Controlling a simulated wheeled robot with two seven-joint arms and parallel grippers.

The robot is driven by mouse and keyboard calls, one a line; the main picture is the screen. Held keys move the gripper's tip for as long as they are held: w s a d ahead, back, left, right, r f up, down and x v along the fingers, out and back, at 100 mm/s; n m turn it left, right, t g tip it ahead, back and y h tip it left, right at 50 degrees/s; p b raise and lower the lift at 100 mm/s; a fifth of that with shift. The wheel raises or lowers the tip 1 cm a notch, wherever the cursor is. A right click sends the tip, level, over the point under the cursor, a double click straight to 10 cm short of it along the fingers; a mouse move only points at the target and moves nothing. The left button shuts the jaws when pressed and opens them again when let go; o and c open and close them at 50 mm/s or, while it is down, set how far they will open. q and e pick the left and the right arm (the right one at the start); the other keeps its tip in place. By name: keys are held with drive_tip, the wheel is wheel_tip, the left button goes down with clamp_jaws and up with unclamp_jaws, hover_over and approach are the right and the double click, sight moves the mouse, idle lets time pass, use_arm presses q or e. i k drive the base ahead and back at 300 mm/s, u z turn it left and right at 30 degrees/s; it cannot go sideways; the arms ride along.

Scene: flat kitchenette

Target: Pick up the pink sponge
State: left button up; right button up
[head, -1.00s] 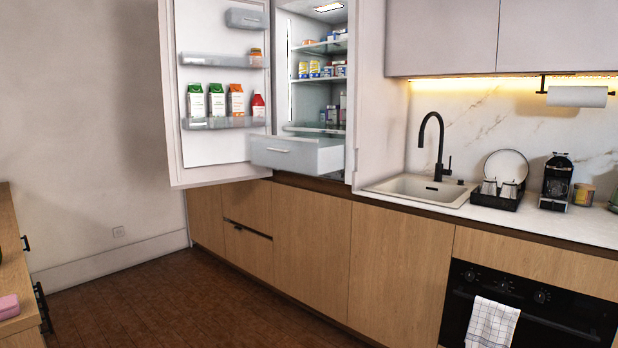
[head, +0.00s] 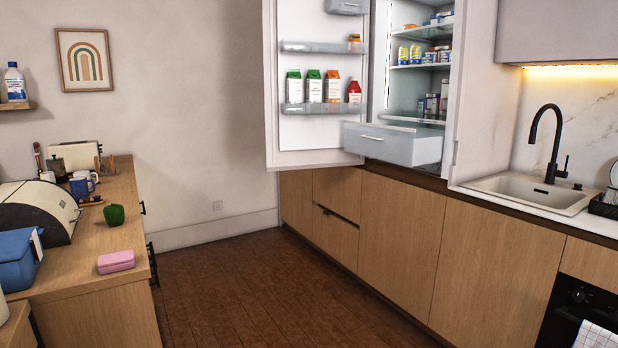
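The pink sponge (head: 116,262) lies flat on the wooden counter (head: 105,285) at the left of the head view, close to the counter's front right corner. Nothing covers it. Neither of my grippers shows in the head view.
A green bell pepper (head: 114,215) stands behind the sponge. Mugs (head: 82,186) stand further back. The fridge door (head: 318,150) and its drawer (head: 392,143) stand open. The brown floor (head: 230,290) between the counters is clear.

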sight(110, 263)
drive_tip(key=z, duration=0.55)
drive_tip(key=k, duration=0.7)
drive_tip(key=z, duration=0.65)
drive_tip(key=k, duration=0.35)
drive_tip(key=z, duration=0.1)
drive_tip(key=i, duration=2.3)
drive_tip(key=u, duration=1.5)
drive_tip(key=i, duration=1.35)
drive_tip(key=u, duration=1.35)
